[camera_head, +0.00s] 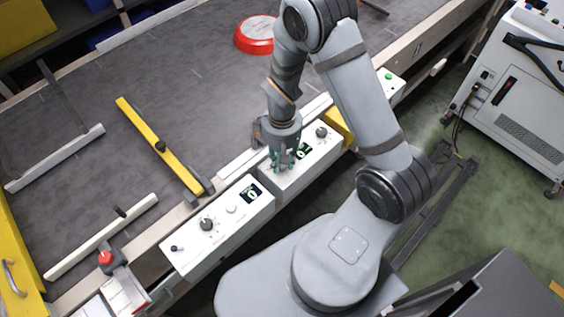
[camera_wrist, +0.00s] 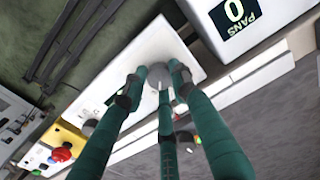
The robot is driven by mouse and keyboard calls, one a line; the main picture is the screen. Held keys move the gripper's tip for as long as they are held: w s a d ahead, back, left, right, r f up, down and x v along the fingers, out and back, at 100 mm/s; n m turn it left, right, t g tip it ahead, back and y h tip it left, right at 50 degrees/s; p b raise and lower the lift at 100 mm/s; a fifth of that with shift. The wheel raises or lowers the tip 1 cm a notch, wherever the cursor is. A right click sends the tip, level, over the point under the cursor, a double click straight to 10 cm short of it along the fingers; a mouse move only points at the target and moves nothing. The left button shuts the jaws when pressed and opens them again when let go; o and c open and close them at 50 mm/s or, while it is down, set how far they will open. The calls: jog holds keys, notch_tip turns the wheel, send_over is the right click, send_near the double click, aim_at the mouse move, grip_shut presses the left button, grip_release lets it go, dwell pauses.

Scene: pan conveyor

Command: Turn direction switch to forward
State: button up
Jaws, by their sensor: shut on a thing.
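My gripper (camera_head: 283,160) is over the left end of the middle white control box (camera_head: 318,150). In the wrist view, its green fingers (camera_wrist: 158,85) are closed around a grey round knob (camera_wrist: 160,72) on the box's white face. The knob carries a pale pointer line, and the fingers cover part of it. I cannot read any direction label beside it. In the head view, the gripper hides this knob. A dark knob (camera_head: 321,131) sits farther right on the same box, past a small green display (camera_head: 303,151).
A nearer control box (camera_head: 190,257) has a display, knobs and a small black switch. A red button (camera_head: 105,257) stands at lower left. A white cabinet (camera_head: 515,100) is at right.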

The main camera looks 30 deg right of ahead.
dwell(0.3)
jog(key=o, duration=1.2)
jog(key=shift+c, duration=0.2)
notch_tip(320, 180, up, 12)
notch_tip(320, 180, down, 12)
jog(key=shift+f, duration=0.1)
dwell(0.7)
dwell(0.4)
